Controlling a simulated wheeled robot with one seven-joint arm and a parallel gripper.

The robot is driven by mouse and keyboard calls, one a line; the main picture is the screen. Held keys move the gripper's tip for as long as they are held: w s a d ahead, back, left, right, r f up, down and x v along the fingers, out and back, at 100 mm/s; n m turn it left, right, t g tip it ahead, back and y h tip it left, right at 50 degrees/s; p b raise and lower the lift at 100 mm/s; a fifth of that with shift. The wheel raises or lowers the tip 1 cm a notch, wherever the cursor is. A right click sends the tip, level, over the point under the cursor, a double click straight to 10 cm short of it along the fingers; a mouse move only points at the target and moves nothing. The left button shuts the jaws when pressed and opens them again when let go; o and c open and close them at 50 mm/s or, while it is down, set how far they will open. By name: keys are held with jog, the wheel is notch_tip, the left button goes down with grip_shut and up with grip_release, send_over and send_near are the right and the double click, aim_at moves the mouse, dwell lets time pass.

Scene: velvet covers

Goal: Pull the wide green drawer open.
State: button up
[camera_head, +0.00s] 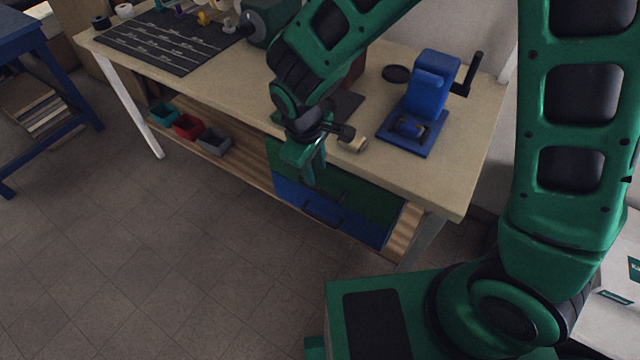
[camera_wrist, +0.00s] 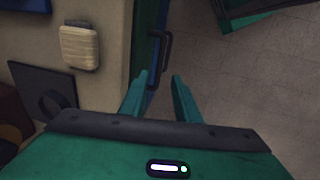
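The wide green drawer (camera_head: 374,196) is under the right part of the workbench, above a blue drawer (camera_head: 362,226). It looks shut, and its left part is hidden behind my gripper (camera_head: 311,176). In the wrist view, its green front (camera_wrist: 144,40) is a narrow strip below the bench edge. A black bar handle (camera_wrist: 165,50) stands out from that strip. My gripper (camera_wrist: 161,77) is open and empty, its two green fingers apart. The handle lies just beyond the fingertips, roughly in line with the gap. I cannot tell if they touch.
The bench top (camera_head: 455,150) holds a blue vise-like device (camera_head: 420,100) and a small pale block (camera_head: 353,145); the block also shows in the wrist view (camera_wrist: 79,47). Small bins (camera_head: 187,127) stand on the lower shelf (camera_head: 245,165). The tiled floor in front (camera_head: 200,250) is clear.

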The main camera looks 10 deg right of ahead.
aim_at(320, 190)
jog(key=f, duration=0.3)
jog(key=w+f, duration=0.1)
jog(key=f, duration=0.2)
jog(key=d+f, duration=0.1)
jog(key=f, duration=0.2)
jog(key=shift+w+d+f, duration=0.1)
jog(key=shift+w, duration=0.1)
